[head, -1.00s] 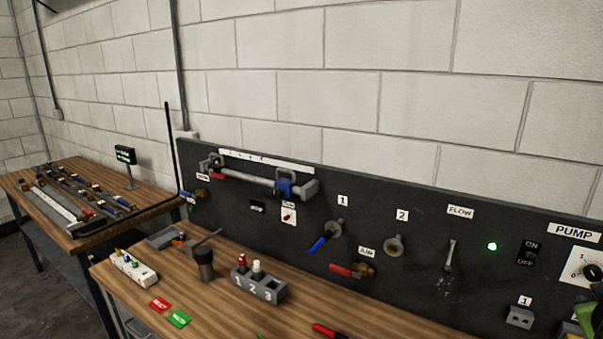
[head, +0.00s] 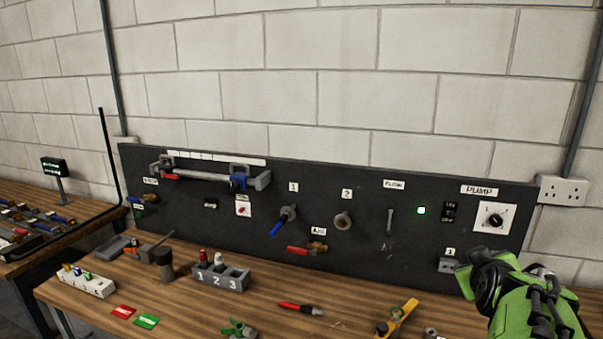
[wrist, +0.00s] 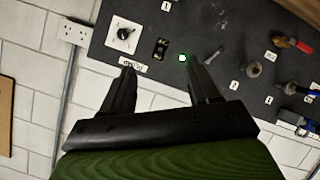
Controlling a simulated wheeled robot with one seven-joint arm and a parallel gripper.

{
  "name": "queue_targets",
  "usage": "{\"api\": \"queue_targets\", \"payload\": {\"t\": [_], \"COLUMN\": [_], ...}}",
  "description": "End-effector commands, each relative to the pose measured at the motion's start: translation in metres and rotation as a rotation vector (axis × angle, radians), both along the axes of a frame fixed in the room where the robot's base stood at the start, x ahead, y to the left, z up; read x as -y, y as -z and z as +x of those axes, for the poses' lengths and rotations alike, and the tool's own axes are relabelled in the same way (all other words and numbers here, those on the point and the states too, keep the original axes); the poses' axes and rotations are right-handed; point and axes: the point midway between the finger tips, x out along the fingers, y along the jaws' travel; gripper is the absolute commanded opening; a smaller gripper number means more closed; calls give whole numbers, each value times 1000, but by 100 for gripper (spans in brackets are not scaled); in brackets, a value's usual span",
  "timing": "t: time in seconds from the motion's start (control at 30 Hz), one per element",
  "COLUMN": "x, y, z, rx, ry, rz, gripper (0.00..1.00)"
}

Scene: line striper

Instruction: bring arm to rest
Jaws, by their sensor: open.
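My gripper (wrist: 160,85) shows in the wrist view with its two dark fingers spread apart and nothing between them. Beyond the fingers are the dark panel (wrist: 225,40) and the white block wall. In the head view my green and black arm stands at the lower right, in front of the right end of the dark panel (head: 270,200). The fingertips cannot be made out in the head view. The PUMP dial (head: 495,217) is just above the arm and also shows in the wrist view (wrist: 124,35). A green light (head: 421,210) is lit beside the switch (head: 450,212).
The wooden bench (head: 200,318) below the panel holds a numbered grey block (head: 222,277), a dark cup (head: 164,266), red and green cards (head: 146,321), a red-handled tool (head: 300,308) and a yellow tool (head: 400,318). A second bench (head: 20,262) is at left. A socket (head: 563,191) is at right.

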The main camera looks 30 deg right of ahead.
Motion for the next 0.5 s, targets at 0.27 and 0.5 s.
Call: {"api": "queue_targets", "payload": {"t": [0.27, 0.5], "x": [-82, -215], "y": [6, 22], "z": [38, 50], "rx": [23, -38], "ry": [-139, -325], "rz": [166, 406], "gripper": [61, 61]}}
